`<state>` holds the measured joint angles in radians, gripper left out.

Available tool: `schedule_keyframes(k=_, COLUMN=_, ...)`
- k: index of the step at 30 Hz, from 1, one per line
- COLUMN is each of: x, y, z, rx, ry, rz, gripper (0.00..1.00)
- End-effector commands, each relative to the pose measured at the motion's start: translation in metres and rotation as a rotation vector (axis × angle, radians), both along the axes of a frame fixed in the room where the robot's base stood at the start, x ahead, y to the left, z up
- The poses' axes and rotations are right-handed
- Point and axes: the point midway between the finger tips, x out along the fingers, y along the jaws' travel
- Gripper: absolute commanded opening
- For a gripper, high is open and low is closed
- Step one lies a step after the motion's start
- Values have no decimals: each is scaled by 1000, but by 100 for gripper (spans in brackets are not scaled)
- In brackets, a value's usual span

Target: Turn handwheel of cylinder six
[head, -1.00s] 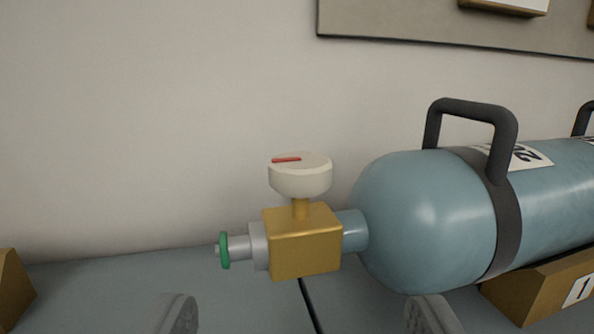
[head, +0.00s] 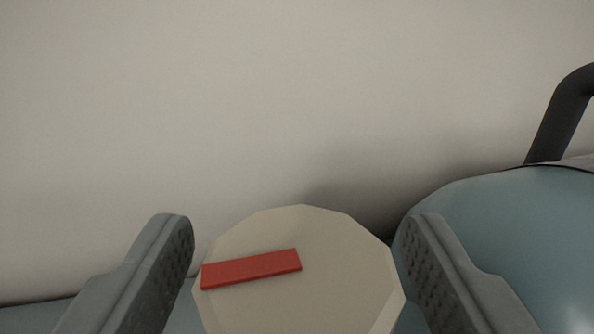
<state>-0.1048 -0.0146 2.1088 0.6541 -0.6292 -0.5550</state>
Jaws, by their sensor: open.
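The cream handwheel (head: 320,285) is large at the bottom middle of the head view, seen from above, with a red bar (head: 252,269) on its top pointing left and slightly down. My gripper (head: 300,255) is open, with one grey finger on each side of the handwheel. The right finger looks very close to the wheel's edge; whether it touches I cannot tell. The blue cylinder (head: 500,240) lies at the right, partly behind the right finger. The brass valve block under the wheel is hidden, and no cylinder number shows.
A dark carrying handle (head: 562,115) rises from the cylinder at the right edge. A plain pale wall (head: 250,100) stands behind. The space above the wheel and to the upper left is clear.

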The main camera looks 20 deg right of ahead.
Motion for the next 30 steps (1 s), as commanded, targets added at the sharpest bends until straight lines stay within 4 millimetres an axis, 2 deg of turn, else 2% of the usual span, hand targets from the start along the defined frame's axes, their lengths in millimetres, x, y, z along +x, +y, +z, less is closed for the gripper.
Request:
schedule_keyframes(k=6, x=16, y=-5, z=0, rx=0, ry=1, rz=-1, gripper=66)
schedule_keyframes(k=16, x=18, y=-5, z=0, rx=0, ry=0, rz=0, gripper=66)
schedule_keyframes(k=17, x=18, y=-5, z=0, rx=0, ry=0, rz=0, gripper=62)
schedule_keyframes(k=23, x=18, y=-5, z=0, rx=0, ry=0, rz=0, gripper=22)
schedule_keyframes(k=30, x=18, y=-5, z=0, rx=0, ry=0, rz=6, gripper=21)
